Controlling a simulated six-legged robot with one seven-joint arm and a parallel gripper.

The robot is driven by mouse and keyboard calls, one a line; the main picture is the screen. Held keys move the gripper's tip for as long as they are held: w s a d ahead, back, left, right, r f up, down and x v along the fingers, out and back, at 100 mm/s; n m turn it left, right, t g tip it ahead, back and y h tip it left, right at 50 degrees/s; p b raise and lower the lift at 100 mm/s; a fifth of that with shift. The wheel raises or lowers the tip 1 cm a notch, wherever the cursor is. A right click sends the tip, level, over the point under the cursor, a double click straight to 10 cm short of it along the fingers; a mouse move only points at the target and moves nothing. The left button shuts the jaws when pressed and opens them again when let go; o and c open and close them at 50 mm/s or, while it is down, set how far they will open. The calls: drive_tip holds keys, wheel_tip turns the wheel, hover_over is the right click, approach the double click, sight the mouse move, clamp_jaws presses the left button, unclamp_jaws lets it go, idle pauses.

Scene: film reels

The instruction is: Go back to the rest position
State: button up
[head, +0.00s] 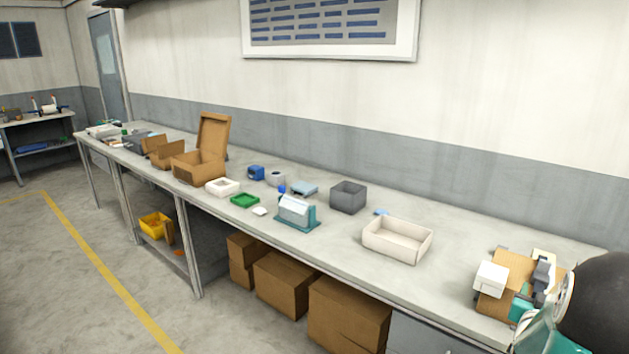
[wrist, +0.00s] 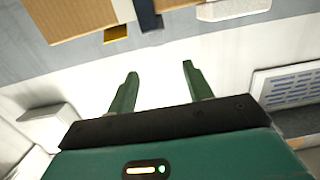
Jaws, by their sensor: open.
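My gripper (wrist: 160,69) shows in the wrist view with its two dark green fingers spread apart. Nothing is between the fingers, and no held object is visible. Past the fingertips are a pale wall and, at the upper edge, part of a brown cardboard-coloured thing (wrist: 85,14) seen close and cut off. In the head view, teal and dark parts at the lower right corner belong to my arm; the fingers cannot be made out there.
A long grey bench (head: 345,245) runs along the wall. It carries an open cream tray (head: 395,252), a dark grey bin (head: 348,197), a teal-based device (head: 297,214), a green tray (head: 245,200) and cardboard boxes (head: 198,168). A brown-and-white cluster (head: 497,279) stands at the right.

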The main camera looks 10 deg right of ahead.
drive_tip(key=w+a+r+n+g+y, duration=0.1)
drive_tip(key=a+r+n+y, duration=0.25)
drive_tip(key=a, duration=1.05)
drive_tip(key=w+a+r+n+y, duration=0.2)
drive_tip(key=a+r+y, duration=0.25)
drive_tip(key=a, duration=0.85)
drive_tip(key=s+a+n+g+y, duration=0.4)
drive_tip(key=s+a, duration=1.4)
drive_tip(key=shift+a+f+g+y, duration=0.25)
drive_tip(key=shift+a+g+y, duration=0.05)
drive_tip(key=shift+g, duration=0.1)
drive_tip(key=c, duration=0.3)
drive_tip(key=shift+d, duration=0.25)
